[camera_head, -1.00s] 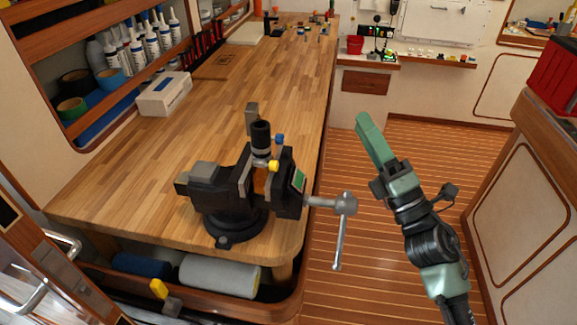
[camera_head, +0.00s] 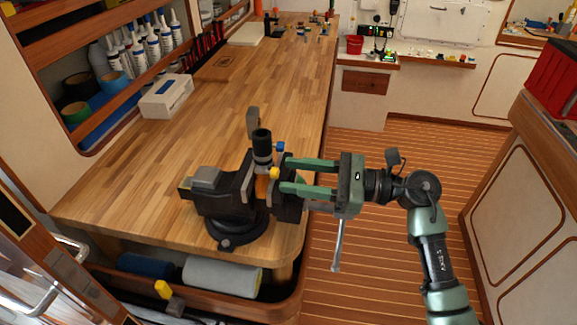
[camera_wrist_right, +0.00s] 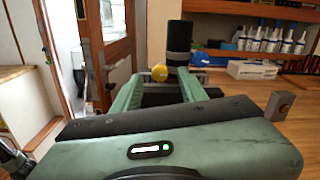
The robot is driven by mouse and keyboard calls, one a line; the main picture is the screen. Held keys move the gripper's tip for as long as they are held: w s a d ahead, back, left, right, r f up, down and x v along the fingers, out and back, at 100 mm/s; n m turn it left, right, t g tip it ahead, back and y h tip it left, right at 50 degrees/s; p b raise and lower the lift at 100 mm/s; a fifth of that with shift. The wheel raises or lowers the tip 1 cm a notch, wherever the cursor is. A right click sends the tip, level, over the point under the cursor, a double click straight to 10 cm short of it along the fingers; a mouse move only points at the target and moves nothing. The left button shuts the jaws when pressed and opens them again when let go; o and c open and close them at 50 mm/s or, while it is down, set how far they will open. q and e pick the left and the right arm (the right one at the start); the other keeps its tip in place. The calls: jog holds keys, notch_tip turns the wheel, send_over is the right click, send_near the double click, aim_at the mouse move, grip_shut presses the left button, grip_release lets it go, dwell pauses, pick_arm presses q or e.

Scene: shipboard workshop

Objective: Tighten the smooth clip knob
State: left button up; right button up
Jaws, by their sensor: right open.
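A black cylinder (camera_head: 262,148) stands upright at the jaws of the black bench vise (camera_head: 220,203). A yellow knob (camera_head: 274,173) and a blue knob (camera_head: 280,147) stick out beside it. I cannot tell from their surfaces which knob is smooth. My right gripper (camera_head: 284,174) is open, its two green fingers pointing left with their tips by the yellow knob. In the right wrist view the round yellow knob (camera_wrist_right: 160,74) appears between the fingertips, with the black cylinder (camera_wrist_right: 179,42) just behind to the right. Contact is not visible. My left gripper is not in view.
The vise sits at the near corner of the wooden bench (camera_head: 262,80). Its grey handle (camera_head: 338,245) hangs partly behind my right gripper. A white box (camera_head: 166,96) and shelved bottles are at the left. The floor to the right is open.

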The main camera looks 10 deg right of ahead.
jog(key=shift+x, duration=0.85)
grip_shut()
jog(key=shift+f+m, duration=0.15)
jog(key=shift+m, duration=1.95)
grip_release()
